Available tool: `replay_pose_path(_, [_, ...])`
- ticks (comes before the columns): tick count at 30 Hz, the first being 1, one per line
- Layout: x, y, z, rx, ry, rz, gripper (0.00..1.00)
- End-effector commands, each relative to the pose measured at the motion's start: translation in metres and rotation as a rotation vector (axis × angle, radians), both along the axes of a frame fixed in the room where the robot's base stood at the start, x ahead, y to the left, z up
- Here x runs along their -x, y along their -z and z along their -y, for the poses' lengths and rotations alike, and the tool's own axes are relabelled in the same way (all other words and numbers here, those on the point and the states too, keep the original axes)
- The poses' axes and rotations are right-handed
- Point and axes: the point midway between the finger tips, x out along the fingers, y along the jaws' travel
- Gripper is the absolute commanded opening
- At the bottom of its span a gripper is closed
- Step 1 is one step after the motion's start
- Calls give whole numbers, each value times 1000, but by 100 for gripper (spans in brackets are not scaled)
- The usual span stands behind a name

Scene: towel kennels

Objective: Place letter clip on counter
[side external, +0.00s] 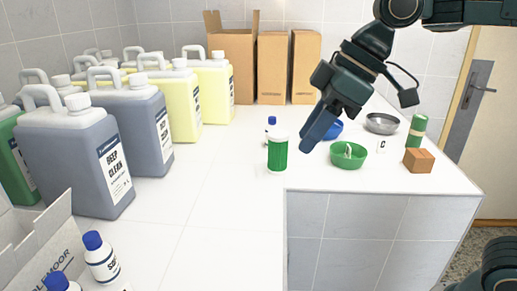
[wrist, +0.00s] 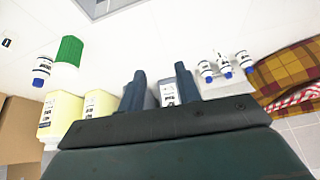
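A small white piece with a black letter C (side external: 382,146) is on the white counter (side external: 235,215), right of the green bowl. A small pale piece (side external: 348,150) stands in the green bowl (side external: 338,159); I cannot tell which of these is the letter clip. A small dark mark (wrist: 7,43) shows at the left edge of the wrist view; I cannot tell what it is. My gripper (side external: 308,146) is above the counter, left of the bowl and tilted down. In the wrist view, its two fingers (wrist: 159,83) are apart with nothing held between them.
A green-and-white tub (side external: 278,154) stands near the gripper, with a blue-capped bottle (side external: 271,124) behind. A wooden block (side external: 419,161), green cylinder (side external: 416,131) and metal bowl (side external: 381,123) are at right. Jugs (side external: 85,150) line the left. The middle counter is clear.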

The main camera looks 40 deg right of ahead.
Motion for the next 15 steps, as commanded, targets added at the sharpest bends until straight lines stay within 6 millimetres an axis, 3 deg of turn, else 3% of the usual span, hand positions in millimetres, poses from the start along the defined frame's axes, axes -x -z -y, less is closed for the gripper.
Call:
replay_pose_path(6, [45,18,52,6,249,5,33])
replay_pose_path(15, [107,59,112,18,568,13,33])
